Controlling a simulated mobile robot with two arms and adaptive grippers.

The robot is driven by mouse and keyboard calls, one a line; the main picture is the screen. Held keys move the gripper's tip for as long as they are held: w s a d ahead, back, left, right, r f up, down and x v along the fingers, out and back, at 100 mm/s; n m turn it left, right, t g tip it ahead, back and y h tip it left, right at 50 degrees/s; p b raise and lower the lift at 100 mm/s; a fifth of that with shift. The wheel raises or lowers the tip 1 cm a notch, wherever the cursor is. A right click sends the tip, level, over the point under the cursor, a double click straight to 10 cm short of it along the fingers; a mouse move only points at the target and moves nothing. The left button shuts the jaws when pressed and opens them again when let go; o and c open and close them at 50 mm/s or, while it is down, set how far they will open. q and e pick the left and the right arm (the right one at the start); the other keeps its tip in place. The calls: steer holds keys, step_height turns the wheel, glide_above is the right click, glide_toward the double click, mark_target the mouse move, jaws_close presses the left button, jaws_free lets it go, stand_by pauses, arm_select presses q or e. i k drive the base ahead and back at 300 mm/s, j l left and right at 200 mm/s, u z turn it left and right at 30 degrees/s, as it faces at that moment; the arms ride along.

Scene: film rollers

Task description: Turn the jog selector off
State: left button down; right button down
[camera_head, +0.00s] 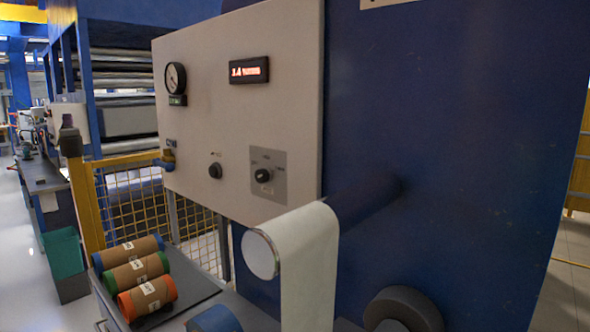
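A beige control panel (225,110) is on the machine at the middle left of the view. It has a black rotary knob (262,176) on a grey square plate (269,158) at its lower right. A smaller black knob (215,170) sits to the left of the plate. The labels around both knobs are too small to read, so I cannot tell which one is the jog selector or what its setting is. Neither of my grippers is in view, and nothing touches the knobs.
A white film roll (310,262) on a dark blue shaft (366,201) juts out below and right of the panel. Rolls with blue (128,252), green (136,271) and orange (147,297) ends lie on a grey tray (200,291). A yellow mesh fence (134,205) stands behind.

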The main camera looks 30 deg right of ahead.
mark_target(261, 176)
steer(key=l, duration=0.95)
steer(key=k+l, duration=0.1)
steer(key=l, duration=0.9)
